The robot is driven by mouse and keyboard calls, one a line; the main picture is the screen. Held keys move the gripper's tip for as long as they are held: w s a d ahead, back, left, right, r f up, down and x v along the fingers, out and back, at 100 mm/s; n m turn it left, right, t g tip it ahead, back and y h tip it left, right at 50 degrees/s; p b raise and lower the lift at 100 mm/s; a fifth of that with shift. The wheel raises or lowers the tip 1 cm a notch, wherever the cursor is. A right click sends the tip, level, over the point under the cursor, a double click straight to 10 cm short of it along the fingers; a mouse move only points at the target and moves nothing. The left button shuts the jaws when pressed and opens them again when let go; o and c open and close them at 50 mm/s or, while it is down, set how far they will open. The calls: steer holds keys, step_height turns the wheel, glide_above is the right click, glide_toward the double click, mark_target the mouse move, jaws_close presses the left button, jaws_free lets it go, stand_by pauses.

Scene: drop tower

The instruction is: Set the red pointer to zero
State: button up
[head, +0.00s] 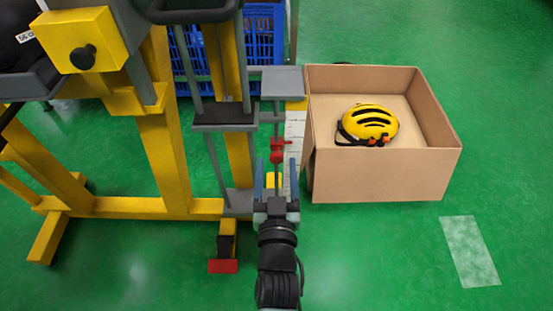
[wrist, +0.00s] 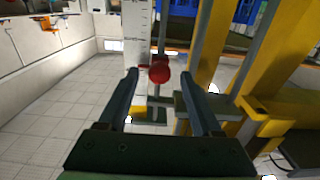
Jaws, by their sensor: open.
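The red pointer (head: 278,150) sits on a thin upright grey rod beside a white scale (head: 294,135) with dark marks. The pointer's round red knob (wrist: 160,72) faces the wrist camera, with the scale (wrist: 138,35) just left of it there. My gripper (head: 275,165) is open and empty, its two blue-grey fingers apart. In the wrist view the knob appears between the fingertips of my gripper (wrist: 159,75); I cannot tell how far beyond them it is. The scale's numbers are too small to read.
The yellow tower frame (head: 165,160) with grey carriage parts (head: 225,115) stands left of the rod. An open cardboard box (head: 385,175) holding a yellow helmet (head: 370,122) is close on the right. Blue crates (head: 262,35) stand behind.

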mark_target(277, 161)
steer(key=shift+w, duration=1.55)
jaws_close()
